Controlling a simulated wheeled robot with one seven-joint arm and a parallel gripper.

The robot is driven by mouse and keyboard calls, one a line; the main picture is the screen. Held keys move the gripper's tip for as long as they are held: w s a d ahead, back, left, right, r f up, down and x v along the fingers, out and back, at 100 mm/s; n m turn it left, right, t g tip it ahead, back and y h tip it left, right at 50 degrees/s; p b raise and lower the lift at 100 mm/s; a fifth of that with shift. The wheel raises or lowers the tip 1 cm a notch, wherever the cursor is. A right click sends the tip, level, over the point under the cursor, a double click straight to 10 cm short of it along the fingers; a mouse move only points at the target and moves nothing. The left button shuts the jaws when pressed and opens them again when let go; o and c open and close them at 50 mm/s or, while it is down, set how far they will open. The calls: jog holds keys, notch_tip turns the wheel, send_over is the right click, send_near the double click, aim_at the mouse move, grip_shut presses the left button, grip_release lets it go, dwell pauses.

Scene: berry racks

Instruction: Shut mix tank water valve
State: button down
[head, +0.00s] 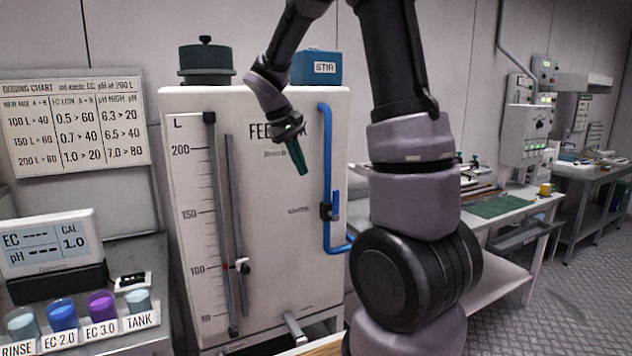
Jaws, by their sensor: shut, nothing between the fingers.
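The white mix tank (270,225) stands in the middle of the head view, with a litre scale on its left front. A blue water pipe (326,150) runs down its right front edge and bends right at the bottom. The water valve (327,211) is a dark body on this pipe, with a small blue lever (336,197) that looks upright, along the pipe. My gripper (302,171) has teal fingers, shut and empty, pointing down in front of the tank. It is above and left of the valve and appears apart from it.
A blue STIR box (317,67) and a dark lid (206,63) sit on the tank top. At left are an EC/pH meter (50,245) and several labelled cups (62,314). A bench with a green mat (500,206) stands right. My arm covers the area right of the valve.

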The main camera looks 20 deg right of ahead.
aim_at(333, 192)
jog(key=shift+w+d+f, duration=0.1)
jog(key=shift+d+f, duration=1.15)
jog(key=shift+f, duration=0.2)
jog(key=shift+d+f, duration=1.2)
jog(key=shift+f, duration=0.25)
jog(key=shift+w+d+f, duration=0.1)
jog(key=shift+d+f, duration=1.15)
jog(key=shift+f, duration=0.2)
jog(key=shift+d+r, duration=0.2)
jog(key=shift+d, duration=0.7)
jog(key=shift+d+r, duration=0.15)
jog(key=shift+d, duration=0.75)
jog(key=shift+a+f, duration=0.3)
jog(key=shift+a, duration=0.45)
